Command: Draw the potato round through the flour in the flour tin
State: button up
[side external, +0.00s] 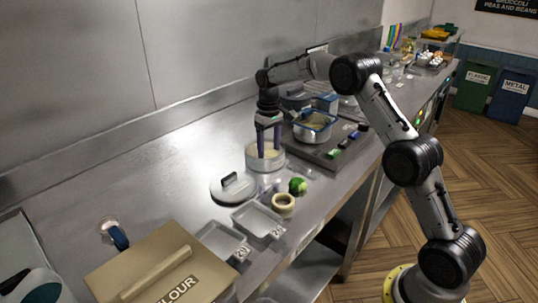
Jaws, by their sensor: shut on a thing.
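The flour tin (264,165) is a low, round, pale metal tin on the steel counter, with whitish flour inside. My gripper (268,154) points straight down over it, its dark fingers reaching inside the rim. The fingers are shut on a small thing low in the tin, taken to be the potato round. The round itself cannot be made out at this size, nor whether it touches the flour. A grey round lid (233,188) with a handle lies flat beside the tin, at its lower left.
A green vegetable (297,186), a beige ring (283,204) and two metal trays (258,222) (221,240) lie in front. A box marked FLOUR (165,270) stands lower left.

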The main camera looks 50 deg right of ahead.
aim_at(269, 152)
notch_tip(269, 152, up, 9)
jog(key=shift+s+f, duration=0.1)
jog(key=shift+f, duration=5.2)
jog(key=shift+f, duration=0.1)
jog(key=shift+a, duration=0.5)
jog(key=shift+d, duration=1)
jog(key=shift+a, duration=0.15)
